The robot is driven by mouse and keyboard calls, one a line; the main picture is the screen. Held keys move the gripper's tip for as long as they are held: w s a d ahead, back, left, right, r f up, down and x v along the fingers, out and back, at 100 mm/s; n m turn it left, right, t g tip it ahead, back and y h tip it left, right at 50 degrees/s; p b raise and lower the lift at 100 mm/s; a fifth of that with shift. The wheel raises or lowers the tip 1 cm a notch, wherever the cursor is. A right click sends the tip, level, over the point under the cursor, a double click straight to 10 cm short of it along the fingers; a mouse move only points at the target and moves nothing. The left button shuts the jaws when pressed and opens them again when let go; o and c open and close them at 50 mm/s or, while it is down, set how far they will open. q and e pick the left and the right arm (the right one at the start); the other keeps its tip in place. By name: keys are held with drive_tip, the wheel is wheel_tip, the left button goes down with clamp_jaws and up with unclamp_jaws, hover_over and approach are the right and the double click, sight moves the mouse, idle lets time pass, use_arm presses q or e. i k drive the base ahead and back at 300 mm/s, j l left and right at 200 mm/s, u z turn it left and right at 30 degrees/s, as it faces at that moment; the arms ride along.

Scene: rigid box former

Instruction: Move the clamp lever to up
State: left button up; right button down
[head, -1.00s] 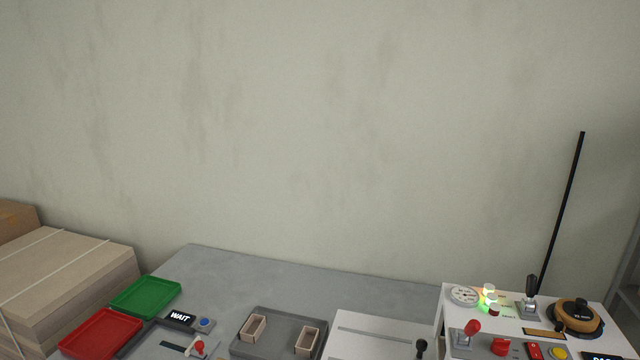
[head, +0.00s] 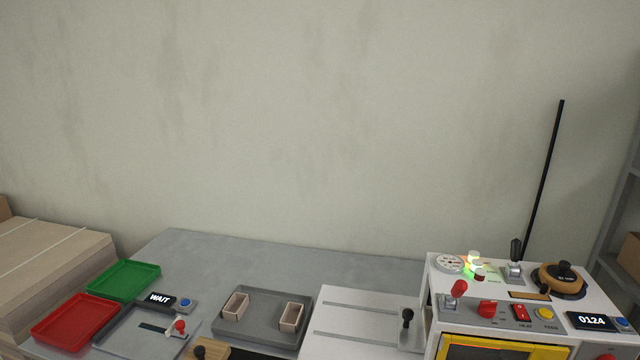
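Several levers show in the head view, and no readable label tells which is the clamp lever. On the white machine (head: 438,335) at the right, a red-tipped lever (head: 458,288) stands near the left front, leaning slightly right. A black-handled lever (head: 515,252) stands upright farther back. A black-knobbed lever (head: 407,318) stands at the right of the white slotted plate (head: 350,325). A small red-knobbed lever (head: 180,327) is on the grey fixture at the left. Neither of my grippers is in view.
The machine also has a red knob (head: 487,308), a round black-and-tan dial (head: 562,277), lit lamps (head: 473,266) and a display reading 0124 (head: 591,321). Green (head: 124,279) and red (head: 76,318) trays and a WAIT display (head: 159,300) are at left. The grey table's back (head: 230,250) is clear.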

sight(460, 287)
drive_tip(key=j+z, duration=0.15)
drive_tip(key=z, duration=0.35)
drive_tip(key=i+j+z, duration=0.1)
drive_tip(key=z, duration=0.4)
drive_tip(key=j+z, duration=0.25)
drive_tip(key=z, duration=0.2)
drive_tip(key=k+j+z, duration=0.2)
drive_tip(key=j, duration=0.25)
drive_tip(key=j+z, duration=0.2)
drive_tip(key=j, duration=0.25)
drive_tip(key=k+j+z, duration=0.2)
drive_tip(key=j, duration=0.2)
drive_tip(key=i+j, duration=0.35)
drive_tip(key=i, duration=0.2)
